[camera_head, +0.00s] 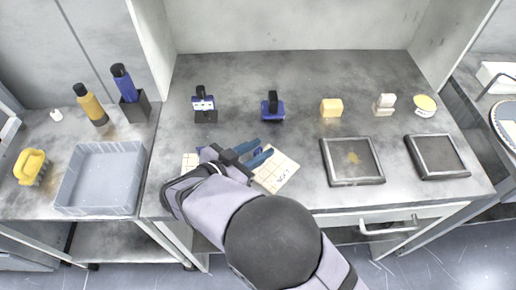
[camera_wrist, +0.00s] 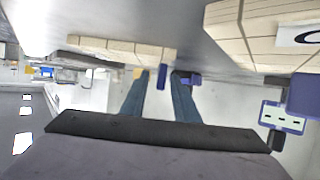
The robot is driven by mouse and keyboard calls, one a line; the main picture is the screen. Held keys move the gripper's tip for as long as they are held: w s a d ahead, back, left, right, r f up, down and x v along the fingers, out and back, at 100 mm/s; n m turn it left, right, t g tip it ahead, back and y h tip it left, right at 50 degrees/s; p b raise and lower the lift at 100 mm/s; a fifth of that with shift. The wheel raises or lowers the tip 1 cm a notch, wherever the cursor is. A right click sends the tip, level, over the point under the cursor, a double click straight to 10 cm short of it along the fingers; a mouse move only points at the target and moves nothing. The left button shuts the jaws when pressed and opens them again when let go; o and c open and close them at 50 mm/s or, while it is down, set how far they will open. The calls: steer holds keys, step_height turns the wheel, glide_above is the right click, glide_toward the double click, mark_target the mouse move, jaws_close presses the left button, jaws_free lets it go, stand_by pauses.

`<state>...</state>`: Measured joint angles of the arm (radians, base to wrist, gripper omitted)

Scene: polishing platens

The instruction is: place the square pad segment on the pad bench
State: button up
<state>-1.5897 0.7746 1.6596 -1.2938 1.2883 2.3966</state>
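My gripper (camera_head: 262,156) has blue fingers and sits low over the front left-middle of the grey worktop. In the wrist view the fingers (camera_wrist: 162,84) are apart, with nothing visibly held between them. A cream grid-lined slab with lettering (camera_head: 282,174) lies just right of the gripper. Another cream gridded slab (camera_head: 189,160) is mostly hidden behind my arm. Both slabs show in the wrist view, one upper left (camera_wrist: 112,47) and one upper right (camera_wrist: 230,30). I cannot tell which is the pad bench, and no square pad segment can be clearly identified.
At the back stand a blue-and-white holder (camera_head: 205,104), a blue handled block (camera_head: 273,108), a yellow block (camera_head: 331,108), a white item (camera_head: 383,104) and a yellow-topped tub (camera_head: 425,105). Two dark-framed plates (camera_head: 352,180) (camera_head: 437,174) lie right. A grey bin (camera_head: 100,208) stands left.

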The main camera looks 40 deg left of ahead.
steer(key=b+v, duration=0.3)
steer(key=v, duration=0.8)
steer(key=shift+r+b, duration=0.1)
steer(key=shift+b, duration=0.25)
steer(key=shift+s+r, duration=0.3)
steer(key=shift+s, duration=0.15)
